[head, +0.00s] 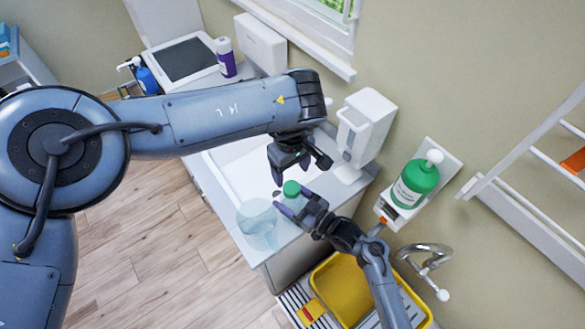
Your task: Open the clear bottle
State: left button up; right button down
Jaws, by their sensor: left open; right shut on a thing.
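The clear bottle (293,201) stands near the front edge of the white counter, with a green cap (291,188) on top. Its body is mostly hidden behind my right gripper. My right gripper (294,207) comes from the lower right and is shut on the bottle's body, below the cap. My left gripper (289,174) is open just above the cap, its fingers pointing down. I cannot tell whether a fingertip touches the cap.
A clear container (257,224) stands close left of the bottle. A white dispenser (365,126) and a green bottle (414,184) in a wall holder are to the right. A yellow basin (345,285) lies in front, beside a tap (425,262).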

aim_at(292, 187)
pick_arm(q)
jog(key=shift+f, duration=3.65)
